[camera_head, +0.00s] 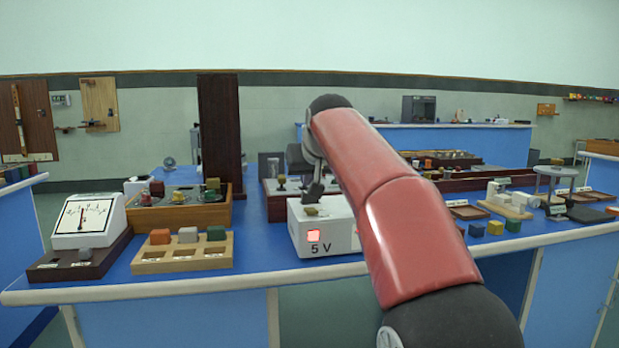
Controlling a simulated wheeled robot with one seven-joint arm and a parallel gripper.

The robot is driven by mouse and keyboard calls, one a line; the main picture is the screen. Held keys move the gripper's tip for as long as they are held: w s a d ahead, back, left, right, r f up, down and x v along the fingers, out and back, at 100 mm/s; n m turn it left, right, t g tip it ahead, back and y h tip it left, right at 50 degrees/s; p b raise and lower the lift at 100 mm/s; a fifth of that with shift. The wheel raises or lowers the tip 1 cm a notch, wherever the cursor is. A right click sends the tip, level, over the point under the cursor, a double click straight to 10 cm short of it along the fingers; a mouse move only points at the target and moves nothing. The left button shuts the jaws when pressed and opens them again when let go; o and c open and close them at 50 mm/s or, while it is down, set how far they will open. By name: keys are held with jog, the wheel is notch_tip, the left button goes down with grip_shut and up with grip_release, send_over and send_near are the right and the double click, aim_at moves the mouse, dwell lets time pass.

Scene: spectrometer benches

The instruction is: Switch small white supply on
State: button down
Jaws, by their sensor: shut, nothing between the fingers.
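The small white supply (340,236) stands near the front edge of the blue bench, with "5 V" printed on its front. A small olive-coloured piece (312,211) shows just below the fingertips, on the supply's top. Whether the fingertips touch it I cannot tell. My red arm hides the supply's right side.
A wooden tray (184,263) with coloured blocks lies left of the supply, and a white dial meter (88,220) stands farther left. A tall dark panel (219,130) rises behind. Right of my arm are several small blocks (495,227) and shallow trays. The bench's front edge is close.

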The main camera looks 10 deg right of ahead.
jog(key=w+r+v, duration=0.1)
jog(key=v, duration=0.8)
jog(key=shift+r, duration=0.6)
jog(key=shift+s, duration=0.1)
